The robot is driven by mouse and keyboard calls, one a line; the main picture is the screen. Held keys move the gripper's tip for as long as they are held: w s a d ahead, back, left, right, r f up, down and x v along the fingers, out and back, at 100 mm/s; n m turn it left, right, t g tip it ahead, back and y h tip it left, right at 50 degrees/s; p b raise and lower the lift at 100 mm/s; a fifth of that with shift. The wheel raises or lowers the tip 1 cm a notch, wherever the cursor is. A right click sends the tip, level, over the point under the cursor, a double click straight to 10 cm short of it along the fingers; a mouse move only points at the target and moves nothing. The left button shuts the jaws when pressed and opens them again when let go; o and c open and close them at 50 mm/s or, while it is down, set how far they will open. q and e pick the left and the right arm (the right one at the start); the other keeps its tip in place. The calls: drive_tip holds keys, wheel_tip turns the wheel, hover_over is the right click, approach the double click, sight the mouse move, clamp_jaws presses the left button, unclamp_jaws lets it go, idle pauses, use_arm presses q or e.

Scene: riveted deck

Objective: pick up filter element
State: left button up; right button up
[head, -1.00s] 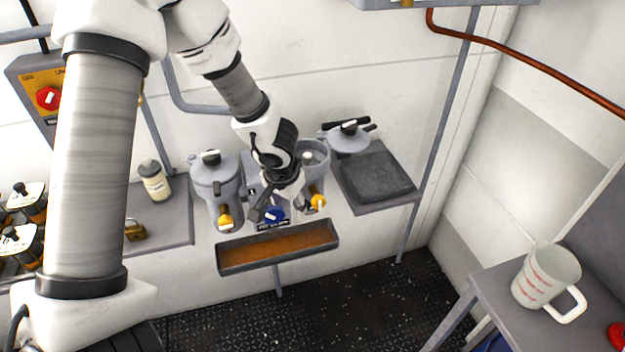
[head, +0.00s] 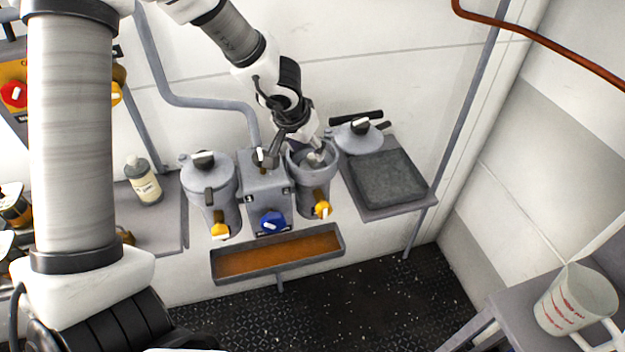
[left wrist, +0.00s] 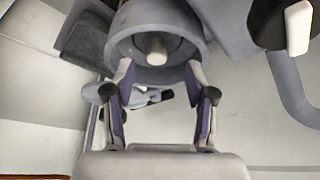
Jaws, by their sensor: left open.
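The filter element (head: 316,157) is a pale, short cylindrical piece inside the open right-hand filter housing (head: 316,185). In the left wrist view its pale end (left wrist: 156,50) shows within the round grey bowl (left wrist: 180,22). My left gripper (head: 300,142) is at the top of this housing, close to the element. In the left wrist view the two fingers of the gripper (left wrist: 158,75) are spread, with nothing held between them. The element's tip appears just beyond the fingertips; whether they touch it cannot be told. My right gripper is not in view.
A closed housing (head: 209,185) stands left of a central block with a blue knob (head: 272,222). A removed lid (head: 358,136) lies behind a dark pad (head: 388,179) on the right shelf. A drip tray (head: 216,268) hangs below. A bottle (head: 144,182) stands left.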

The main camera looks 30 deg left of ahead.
sight(312, 156)
use_arm(q)
drive_tip(key=b+x, duration=0.1)
drive_tip(key=x, duration=0.1)
drive_tip(key=b+x, duration=0.1)
drive_tip(key=x, duration=0.1)
drive_tip(key=shift+w+d+f+b, duration=0.1)
drive_tip(key=shift+d+f+b, duration=0.1)
drive_tip(key=shift+f+b, duration=0.15)
drive_tip(key=shift+w+f, duration=0.25)
drive_tip(key=shift+s+r, duration=0.1)
drive_tip(key=shift+r, duration=0.1)
drive_tip(key=shift+c, duration=0.3)
clamp_jaws()
drive_tip(key=shift+r, duration=0.1)
